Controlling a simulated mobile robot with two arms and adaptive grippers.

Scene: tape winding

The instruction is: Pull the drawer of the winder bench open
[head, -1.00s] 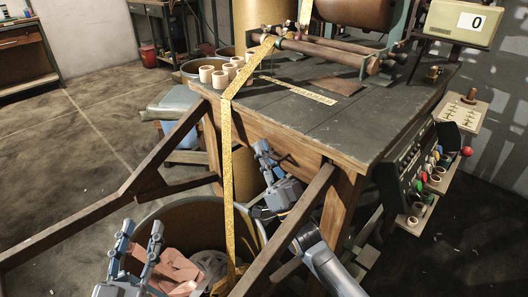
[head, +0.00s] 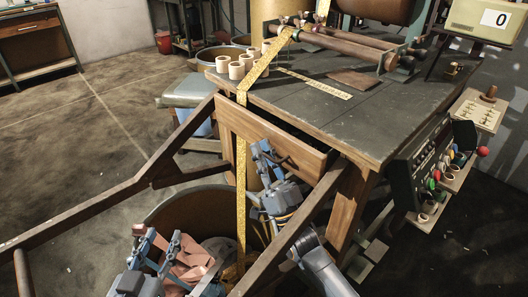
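The winder bench (head: 375,125) has a dark top and a wooden frame. Its drawer (head: 262,132) stands pulled out at the front, with a dark gap showing behind its wooden front. A dark handle (head: 283,160) is on the drawer front, partly hidden by my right gripper. My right gripper (head: 266,158) is at the handle and appears shut on it; its fingertips are partly hidden.
A yellow tape (head: 241,170) hangs from the rollers past the drawer's left part into the large round bin (head: 180,208). Wooden rails (head: 100,205) run in front. Several pale rolls (head: 237,70) stand on the bench's left edge. A control panel (head: 420,165) is on the right side.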

